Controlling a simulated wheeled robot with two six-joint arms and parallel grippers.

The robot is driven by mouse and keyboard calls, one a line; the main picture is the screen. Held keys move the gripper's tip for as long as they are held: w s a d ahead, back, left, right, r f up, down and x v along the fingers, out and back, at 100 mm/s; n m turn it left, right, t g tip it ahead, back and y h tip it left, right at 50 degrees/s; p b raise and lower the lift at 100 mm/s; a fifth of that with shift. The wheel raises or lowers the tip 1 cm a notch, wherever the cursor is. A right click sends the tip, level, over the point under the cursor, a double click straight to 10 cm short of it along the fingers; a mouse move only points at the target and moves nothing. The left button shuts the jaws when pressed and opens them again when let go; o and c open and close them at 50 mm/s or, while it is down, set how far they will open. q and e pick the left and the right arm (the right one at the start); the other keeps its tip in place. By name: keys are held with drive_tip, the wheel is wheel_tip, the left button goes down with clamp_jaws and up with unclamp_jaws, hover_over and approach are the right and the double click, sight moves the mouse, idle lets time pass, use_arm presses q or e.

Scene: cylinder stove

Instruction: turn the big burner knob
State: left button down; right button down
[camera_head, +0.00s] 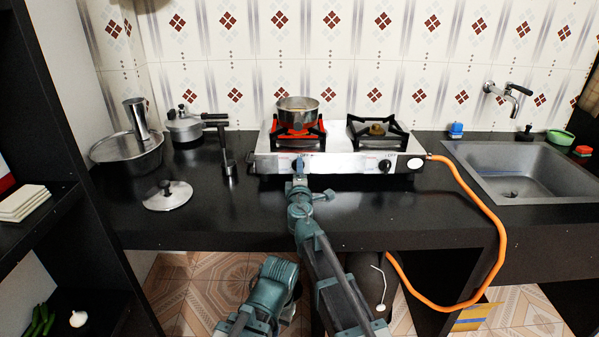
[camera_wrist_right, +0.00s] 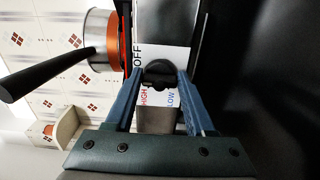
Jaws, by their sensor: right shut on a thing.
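The two-burner stove (camera_head: 340,162) stands on the black counter, with a knob at each burner on its front panel. My right gripper (camera_head: 299,165) reaches the left knob. In the right wrist view the black knob (camera_wrist_right: 158,73) sits between the blue fingertips of my right gripper (camera_wrist_right: 161,74), which is shut on it. OFF, HIGH and LOW labels show around the knob; its exact pointer angle is hard to tell. The right knob (camera_head: 385,166) is untouched. A steel pot (camera_head: 298,109) stands on the left burner, with bright red-orange beneath it. My left gripper is not in view.
An orange hose (camera_head: 470,190) runs from the stove's right side down past the counter edge. A sink (camera_head: 530,172) lies at right. A pan (camera_head: 128,150), pressure cooker (camera_head: 184,127) and lid (camera_head: 168,196) stand at left. The counter front right of my right arm is clear.

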drive_tip(key=shift+c, duration=1.2)
unclamp_jaws()
